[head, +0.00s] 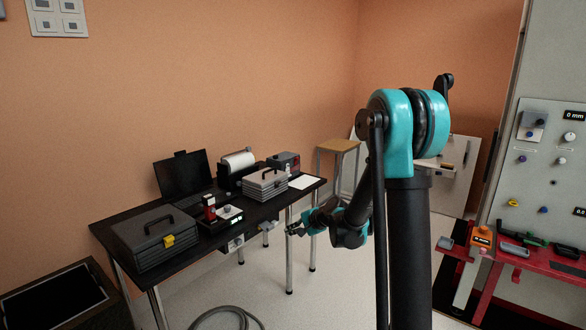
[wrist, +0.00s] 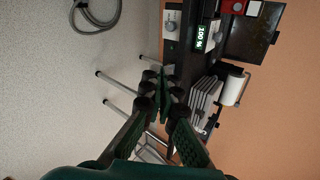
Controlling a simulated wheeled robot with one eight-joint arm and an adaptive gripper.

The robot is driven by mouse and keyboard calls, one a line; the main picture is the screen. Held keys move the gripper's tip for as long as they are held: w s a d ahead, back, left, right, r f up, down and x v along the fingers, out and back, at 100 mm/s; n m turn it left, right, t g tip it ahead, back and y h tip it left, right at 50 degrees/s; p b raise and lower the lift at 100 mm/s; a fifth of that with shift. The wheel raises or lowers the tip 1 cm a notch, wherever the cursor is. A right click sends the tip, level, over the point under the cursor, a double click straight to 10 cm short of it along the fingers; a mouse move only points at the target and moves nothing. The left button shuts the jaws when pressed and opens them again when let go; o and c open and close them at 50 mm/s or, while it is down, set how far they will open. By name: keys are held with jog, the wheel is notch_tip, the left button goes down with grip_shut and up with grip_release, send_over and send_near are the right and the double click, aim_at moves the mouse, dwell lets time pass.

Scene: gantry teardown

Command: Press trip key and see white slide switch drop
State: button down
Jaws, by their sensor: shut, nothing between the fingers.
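My gripper (head: 293,230) is shut and empty, in front of the black table's near edge. In the wrist view its fingertips (wrist: 165,88) come together, with the table beyond them. I cannot pick out the trip key or the white slide switch for certain. A small white box (head: 235,243) with a grey knob hangs at the table's front edge; it also shows in the wrist view (wrist: 172,18).
A hose (head: 222,312) lies on the floor. A knobbed panel (head: 550,160) stands at right above a red bench (head: 545,262).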

jog(key=s+d+f+n+h, duration=0.1)
jog(key=s+d+n+h, duration=0.1)
jog(key=s+d, duration=0.4)
jog(key=s+d+f+n+g+h, duration=0.1)
jog(key=s+d+n+h, duration=0.2)
jog(key=s+d, duration=0.4)
jog(key=s+d+f+n+g+h, duration=0.1)
jog(key=s+d+n+h, duration=0.2)
jog(key=s, duration=1.7)
jog(key=d+n, duration=0.2)
jog(key=d, duration=0.1)
jog(key=shift+d+f, duration=0.4)
